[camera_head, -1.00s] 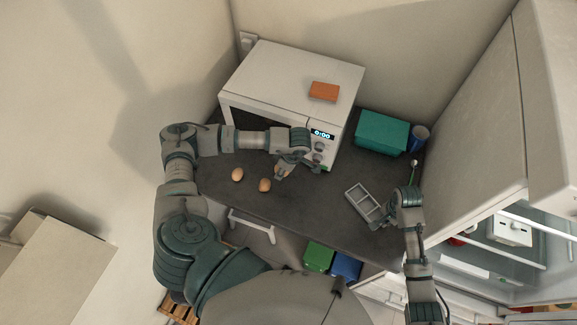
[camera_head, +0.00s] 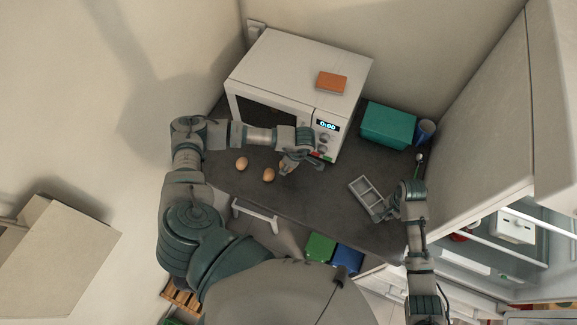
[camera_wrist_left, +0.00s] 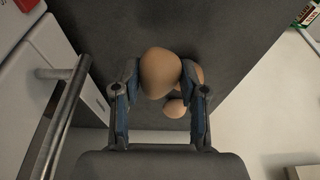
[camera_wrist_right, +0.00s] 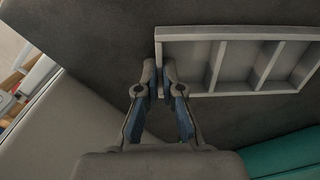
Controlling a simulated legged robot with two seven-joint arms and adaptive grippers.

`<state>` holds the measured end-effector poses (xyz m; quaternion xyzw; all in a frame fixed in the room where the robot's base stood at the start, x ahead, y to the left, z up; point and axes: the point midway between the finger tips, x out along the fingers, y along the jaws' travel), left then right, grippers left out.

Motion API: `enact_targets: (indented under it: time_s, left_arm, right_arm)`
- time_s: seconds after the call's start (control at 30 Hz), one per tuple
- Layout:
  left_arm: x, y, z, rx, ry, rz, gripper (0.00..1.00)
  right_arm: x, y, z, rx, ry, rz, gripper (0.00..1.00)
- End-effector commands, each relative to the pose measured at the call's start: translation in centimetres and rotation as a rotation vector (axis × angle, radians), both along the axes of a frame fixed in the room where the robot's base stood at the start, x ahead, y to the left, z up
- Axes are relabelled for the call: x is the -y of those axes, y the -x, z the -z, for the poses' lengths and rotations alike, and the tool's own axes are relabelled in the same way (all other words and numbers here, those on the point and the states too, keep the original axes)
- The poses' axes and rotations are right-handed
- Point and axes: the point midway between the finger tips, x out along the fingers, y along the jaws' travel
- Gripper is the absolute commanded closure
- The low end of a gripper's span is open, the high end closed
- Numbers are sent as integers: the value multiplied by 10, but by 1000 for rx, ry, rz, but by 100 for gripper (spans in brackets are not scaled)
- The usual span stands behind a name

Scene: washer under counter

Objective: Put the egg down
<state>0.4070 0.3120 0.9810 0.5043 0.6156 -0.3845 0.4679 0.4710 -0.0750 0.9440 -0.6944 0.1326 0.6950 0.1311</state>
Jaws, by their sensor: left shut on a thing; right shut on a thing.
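My left gripper (camera_head: 286,170) is over the dark counter in front of the microwave. In the left wrist view the left gripper (camera_wrist_left: 160,85) is shut on a brown egg (camera_wrist_left: 160,70) between its fingers. Two more brown eggs lie on the counter, the left egg (camera_head: 242,163) and the right egg (camera_head: 268,174). Both are left of the left gripper in the head view. My right gripper (camera_head: 388,213) is shut on the rim of a grey compartment tray (camera_head: 353,186). In the right wrist view, the fingertips (camera_wrist_right: 160,80) meet at the tray's edge (camera_wrist_right: 235,33); its visible compartments are empty.
A white microwave (camera_head: 290,70) with an orange block (camera_head: 331,82) on top stands at the back. A teal box (camera_head: 388,124) and a blue cup (camera_head: 425,130) are to its right. Bare counter (camera_head: 325,195) lies between the left gripper and the tray.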

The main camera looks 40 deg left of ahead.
Motion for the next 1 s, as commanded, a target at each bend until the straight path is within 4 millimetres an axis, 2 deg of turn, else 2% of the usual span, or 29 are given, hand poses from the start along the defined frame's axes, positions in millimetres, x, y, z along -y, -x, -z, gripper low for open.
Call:
enact_targets:
  time_s: [0.23,0.63,0.67,0.73,0.77,1.0]
  left_arm:
    - [0,1,37,-2,-1,-1,98]
    - [0,0,43,-1,0,0,98]
    - [0,0,43,0,0,0,53]
    - [0,0,43,0,0,0,35]
    - [0,0,43,0,0,0,33]
    - [0,0,42,-1,0,0,33]
  right_arm:
    - [0,0,0,0,-1,0,100]
    - [0,0,0,0,0,0,100]
    - [0,0,0,0,0,0,100]
    - [0,0,0,0,0,0,100]
    - [0,0,0,0,0,0,100]
    - [0,0,0,0,0,0,100]
